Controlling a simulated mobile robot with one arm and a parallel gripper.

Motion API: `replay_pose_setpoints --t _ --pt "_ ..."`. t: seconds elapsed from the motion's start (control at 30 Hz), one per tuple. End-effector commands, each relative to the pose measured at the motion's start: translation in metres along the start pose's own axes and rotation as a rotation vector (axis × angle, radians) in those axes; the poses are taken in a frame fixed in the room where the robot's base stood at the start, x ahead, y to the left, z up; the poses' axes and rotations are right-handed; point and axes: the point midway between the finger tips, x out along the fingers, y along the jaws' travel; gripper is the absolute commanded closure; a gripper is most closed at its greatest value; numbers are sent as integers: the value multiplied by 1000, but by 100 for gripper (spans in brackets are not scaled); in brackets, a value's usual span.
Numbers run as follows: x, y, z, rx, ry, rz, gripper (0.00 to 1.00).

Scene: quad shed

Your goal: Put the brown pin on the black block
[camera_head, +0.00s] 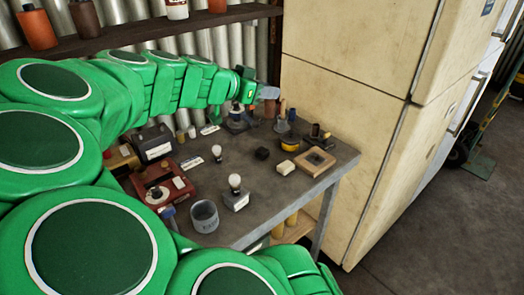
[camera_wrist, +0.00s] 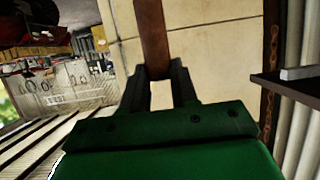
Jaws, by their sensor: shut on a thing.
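My gripper (camera_wrist: 162,80) is shut on the brown pin (camera_wrist: 153,35), which sticks out past the fingertips in the wrist view. In the head view my gripper (camera_head: 254,92) is above the far part of the table, in front of the corrugated wall. The pin's lower detail is hard to make out there. A small black block (camera_head: 262,153) lies on the middle right of the table, nearer than my gripper and apart from it. Nothing is seen on top of it.
The grey table (camera_head: 245,185) holds a yellow-and-black round item (camera_head: 290,143), a wooden square frame (camera_head: 315,161), a cream block (camera_head: 285,167), a grey cup (camera_head: 204,216), a red tray (camera_head: 148,189) and white-knobbed pieces (camera_head: 235,182). A cream fridge (camera_head: 345,65) stands close at right.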

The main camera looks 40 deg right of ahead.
Motion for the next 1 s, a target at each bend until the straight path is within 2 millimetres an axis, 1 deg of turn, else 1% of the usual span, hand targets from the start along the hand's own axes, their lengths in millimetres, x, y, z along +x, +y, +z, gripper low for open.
replay_pose_setpoints --t 0.27,0.4,0.6,0.73,0.83,1.0 --pt "14 0 35 -5 1 2 100" --pt "23 1 57 -5 1 1 100" --pt "34 1 82 -4 1 3 100" --pt "37 -1 88 -3 1 0 100" --pt "41 -5 91 -1 0 1 100" --pt "56 -22 95 0 -1 3 100"
